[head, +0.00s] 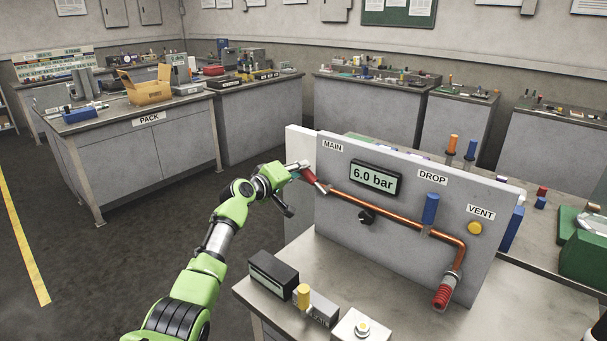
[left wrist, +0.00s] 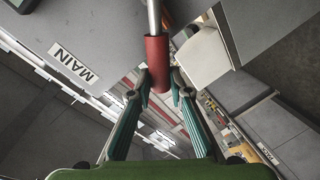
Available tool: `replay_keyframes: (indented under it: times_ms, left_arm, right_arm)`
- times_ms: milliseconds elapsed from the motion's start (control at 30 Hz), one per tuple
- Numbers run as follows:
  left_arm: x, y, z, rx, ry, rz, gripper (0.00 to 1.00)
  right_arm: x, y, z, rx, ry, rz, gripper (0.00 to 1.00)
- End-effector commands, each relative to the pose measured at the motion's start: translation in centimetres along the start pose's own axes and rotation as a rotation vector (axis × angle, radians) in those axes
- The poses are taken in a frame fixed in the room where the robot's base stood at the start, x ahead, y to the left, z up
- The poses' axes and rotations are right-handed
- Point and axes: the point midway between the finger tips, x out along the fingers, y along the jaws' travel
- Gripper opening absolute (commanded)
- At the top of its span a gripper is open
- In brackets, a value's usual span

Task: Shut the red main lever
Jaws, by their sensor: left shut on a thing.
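The red main lever (head: 310,177) is at the left end of the copper pipe (head: 395,218), below the MAIN label (head: 333,146) on the grey panel. It slants up and left from the pipe end, roughly in line with the pipe. My left gripper (head: 299,171) is at its outer end. In the left wrist view, the lever's red sleeve (left wrist: 157,62) on a metal rod runs between the fingers of my left gripper (left wrist: 160,88), which is shut on it. The fingers partly hide the sleeve's sides. My right gripper is not in view.
The panel has a 6.0 bar display (head: 376,179), a blue DROP handle (head: 430,209) and a yellow VENT button (head: 475,228). A black box (head: 273,274) and a yellow-topped piece (head: 304,296) stand on the bench in front. The floor left of my arm is clear.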

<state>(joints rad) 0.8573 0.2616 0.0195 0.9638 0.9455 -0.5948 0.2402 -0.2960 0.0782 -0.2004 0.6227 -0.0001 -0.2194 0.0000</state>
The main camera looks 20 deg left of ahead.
Motion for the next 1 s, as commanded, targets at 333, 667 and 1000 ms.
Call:
replay_keyframes:
  times_ms: [333,667,1000]
  left_arm:
    - [0.4,-1.9,0.3,-0.176,-0.036,-0.001,0.00]
    - [0.4,-2.3,0.4,-0.223,-0.047,-0.003,0.00]
    - [0.5,-2.3,0.4,-0.225,-0.048,-0.003,0.24]
  right_arm:
    - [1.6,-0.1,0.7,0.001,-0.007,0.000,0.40]
    - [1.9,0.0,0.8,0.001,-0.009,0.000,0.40]
    - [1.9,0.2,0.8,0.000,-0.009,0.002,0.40]
